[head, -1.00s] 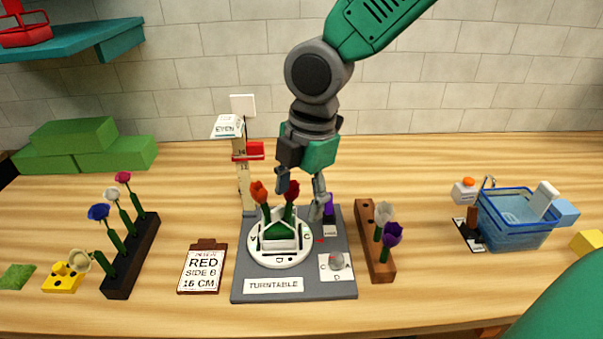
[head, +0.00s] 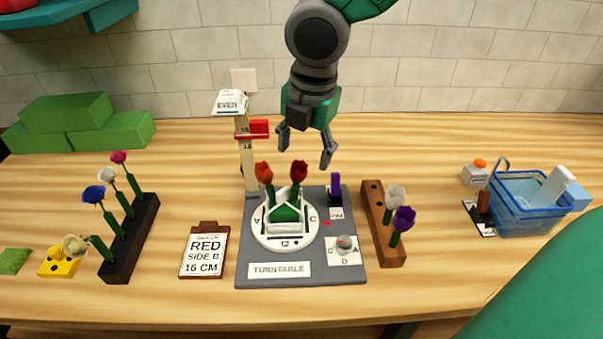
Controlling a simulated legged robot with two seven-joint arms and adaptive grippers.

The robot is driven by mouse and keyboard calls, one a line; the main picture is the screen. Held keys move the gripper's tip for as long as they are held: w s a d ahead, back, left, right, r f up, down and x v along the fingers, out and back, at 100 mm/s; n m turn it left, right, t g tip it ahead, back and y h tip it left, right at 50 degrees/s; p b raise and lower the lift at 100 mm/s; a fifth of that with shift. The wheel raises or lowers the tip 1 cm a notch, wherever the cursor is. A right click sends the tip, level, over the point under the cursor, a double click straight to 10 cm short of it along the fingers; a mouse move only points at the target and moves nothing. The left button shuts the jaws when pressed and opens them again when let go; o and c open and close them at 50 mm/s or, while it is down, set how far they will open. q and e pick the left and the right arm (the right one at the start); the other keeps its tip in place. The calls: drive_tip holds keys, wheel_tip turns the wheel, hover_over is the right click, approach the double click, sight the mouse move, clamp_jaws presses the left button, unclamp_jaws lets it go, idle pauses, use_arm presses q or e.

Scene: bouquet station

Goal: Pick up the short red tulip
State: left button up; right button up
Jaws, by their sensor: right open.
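Two red flowers stand in a white holder (head: 284,227) on the round turntable: an orange-red tulip (head: 264,172) on the left and a darker red flower (head: 299,171) on the right. Their heads look about level, so I cannot tell which is the short one. My right gripper (head: 306,149) is open and empty, fingers pointing down, above and behind the flowers and apart from them in the picture. My left gripper is out of view.
A card (head: 205,251) reads red, side B, 16 cm. A dark rack (head: 133,240) with several flowers stands left, and a brown rack (head: 388,241) with white and purple flowers stands right. A measuring post (head: 247,165) rises behind the turntable. A blue basket (head: 524,214) is far right.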

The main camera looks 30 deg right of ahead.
sight(302, 161)
drive_tip(key=f, duration=0.1)
drive_tip(key=a+f, duration=0.1)
drive_tip(key=f, duration=0.1)
drive_tip(key=shift+w+a+f, duration=0.1)
drive_tip(key=shift+a+f, duration=0.1)
drive_tip(key=shift+f, duration=0.1)
drive_tip(key=shift+w+f, duration=0.15)
drive_tip(key=shift+f, duration=0.05)
drive_tip(key=shift+d, duration=0.25)
drive_tip(key=c, duration=0.3)
drive_tip(key=shift+d, duration=0.15)
drive_tip(key=c, duration=0.6)
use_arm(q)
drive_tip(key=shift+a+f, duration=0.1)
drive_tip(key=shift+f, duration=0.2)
use_arm(e)
drive_tip(key=shift+o, duration=0.2)
drive_tip(key=shift+d, duration=0.15)
